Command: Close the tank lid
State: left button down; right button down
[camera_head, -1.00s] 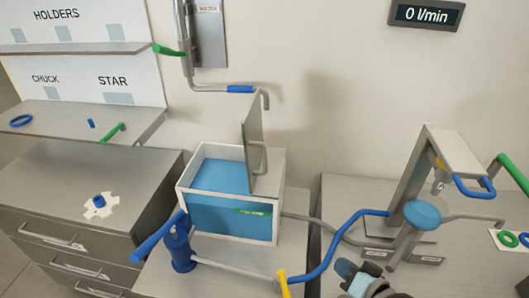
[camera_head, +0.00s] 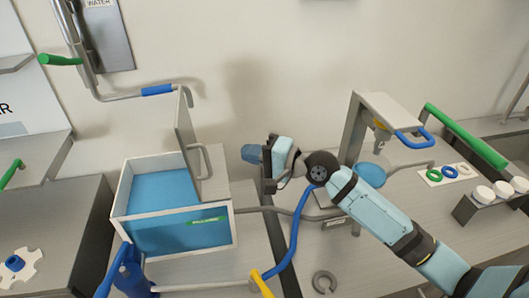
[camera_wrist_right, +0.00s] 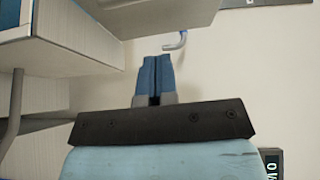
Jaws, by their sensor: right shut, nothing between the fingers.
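The tank (camera_head: 187,240) is a white-rimmed open box with blue inside, left of centre in the head view. Its grey lid (camera_head: 187,135) stands upright at the tank's right part, with a bar handle (camera_head: 207,160) on its right face. My right gripper (camera_head: 250,154) is to the right of the lid, fingers pointing left at it, apart from the handle. Its blue fingers are together and empty in the right wrist view (camera_wrist_right: 156,75). My left gripper is in neither view.
A water pipe (camera_head: 120,97) with a downturned spout hangs behind the lid. A blue-handled pipe (camera_head: 296,235) runs right of the tank. A press-like stand (camera_head: 390,110) and rings (camera_head: 450,172) are at the right. Wall space above my gripper is clear.

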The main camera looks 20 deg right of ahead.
jog(key=w+a+p, duration=0.1)
jog(key=w+a, duration=0.1)
jog(key=a, duration=0.4)
jog(key=shift+w+a+f+p, duration=0.25)
jog(key=shift+a+p, duration=0.05)
jog(key=shift+p, duration=0.1)
jog(key=shift+w, duration=0.1)
